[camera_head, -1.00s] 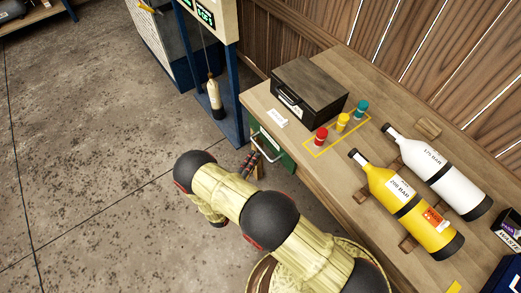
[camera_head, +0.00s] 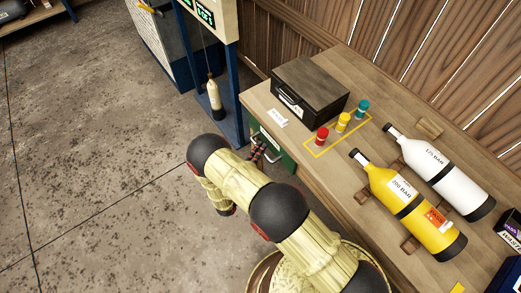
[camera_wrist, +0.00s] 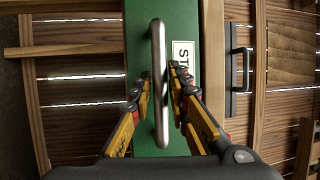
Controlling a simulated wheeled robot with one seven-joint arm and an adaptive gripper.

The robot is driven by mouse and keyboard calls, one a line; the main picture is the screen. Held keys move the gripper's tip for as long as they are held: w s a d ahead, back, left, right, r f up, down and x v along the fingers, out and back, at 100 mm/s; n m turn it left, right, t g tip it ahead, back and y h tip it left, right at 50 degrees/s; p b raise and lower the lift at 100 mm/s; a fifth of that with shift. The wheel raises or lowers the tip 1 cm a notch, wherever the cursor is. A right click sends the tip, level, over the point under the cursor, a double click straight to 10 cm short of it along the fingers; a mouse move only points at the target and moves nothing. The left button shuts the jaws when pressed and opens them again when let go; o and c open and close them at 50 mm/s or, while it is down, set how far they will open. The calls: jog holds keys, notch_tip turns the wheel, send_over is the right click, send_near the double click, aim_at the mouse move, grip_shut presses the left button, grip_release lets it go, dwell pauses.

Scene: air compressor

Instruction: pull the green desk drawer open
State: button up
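The green desk drawer (camera_head: 270,147) is under the near left end of the wooden desk, partly hidden by my arm. In the wrist view its green front (camera_wrist: 187,18) fills the middle, with a white label at the right. Its metal handle (camera_wrist: 158,85) runs lengthwise between my fingers. My gripper (camera_wrist: 160,92) is open, with one yellow-and-black finger on each side of the handle and visible gaps to it. In the head view my gripper (camera_head: 257,150) is at the drawer front; its fingertips are small there.
A blue-framed stand (camera_head: 232,95) is left of the desk. The floor (camera_head: 90,180) at left is clear.

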grip_shut()
dwell(0.5)
jog(key=shift+s, duration=0.1)
